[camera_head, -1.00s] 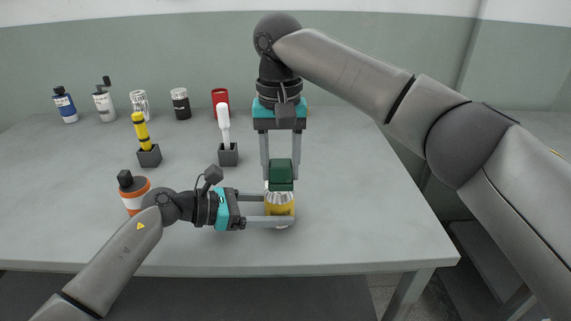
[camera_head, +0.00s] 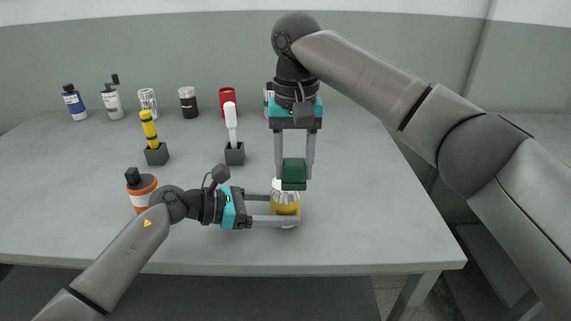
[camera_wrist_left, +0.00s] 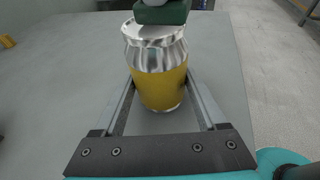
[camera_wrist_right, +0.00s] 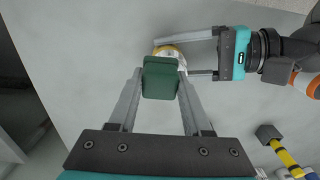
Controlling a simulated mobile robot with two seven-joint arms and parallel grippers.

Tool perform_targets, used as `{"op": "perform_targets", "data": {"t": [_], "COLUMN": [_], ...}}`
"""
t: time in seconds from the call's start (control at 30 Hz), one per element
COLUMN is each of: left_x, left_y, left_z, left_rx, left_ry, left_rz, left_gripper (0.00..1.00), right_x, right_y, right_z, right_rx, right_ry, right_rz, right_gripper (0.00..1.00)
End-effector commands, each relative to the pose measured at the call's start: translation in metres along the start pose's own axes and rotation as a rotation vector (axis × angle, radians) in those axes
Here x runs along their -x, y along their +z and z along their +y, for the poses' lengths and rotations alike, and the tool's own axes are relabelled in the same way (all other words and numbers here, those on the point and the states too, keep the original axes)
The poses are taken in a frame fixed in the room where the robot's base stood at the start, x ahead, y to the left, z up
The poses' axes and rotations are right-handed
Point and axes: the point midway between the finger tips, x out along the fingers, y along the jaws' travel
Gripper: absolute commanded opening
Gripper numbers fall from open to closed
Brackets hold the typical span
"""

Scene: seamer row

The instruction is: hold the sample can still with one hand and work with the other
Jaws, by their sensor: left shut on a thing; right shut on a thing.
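The sample can, silver at the top with a yellow band (camera_head: 286,207), stands upright near the table's front edge. My left gripper (camera_head: 290,212) is shut on it, fingers on both sides; the can also shows in the left wrist view (camera_wrist_left: 160,82). My right gripper (camera_head: 294,170) points down above the can, shut on a dark green block (camera_head: 294,177). The block hides part of the can's top; in the left wrist view the block (camera_wrist_left: 162,14) is at the lid. I cannot tell whether they touch.
A white and orange bottle with a dark cap (camera_head: 140,190) stands close to my left forearm. A yellow tool (camera_head: 149,128) and a white tool (camera_head: 230,122) stand in dark holders. Bottles and cans, including a red one (camera_head: 227,100), line the back. The table's right side is clear.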

Motion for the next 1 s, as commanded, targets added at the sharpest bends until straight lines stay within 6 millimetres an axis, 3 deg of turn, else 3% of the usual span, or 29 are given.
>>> {"op": "perform_targets", "data": {"t": [0.7, 1.0], "left_x": [0.0, 0.0], "left_y": [0.0, 0.0], "left_z": [0.0, 0.0], "left_rx": [0.0, 0.0], "left_ry": [0.0, 0.0], "left_rz": [0.0, 0.0], "left_gripper": [0.43, 0.43], "right_x": [-0.001, -0.001], "right_y": [0.003, 0.001], "right_z": [-0.03, -0.015], "right_rx": [0.001, -0.001], "right_ry": [0.0, 0.001], "right_rz": [-0.002, -0.001], "right_gripper": [0.05, 0.05]}}
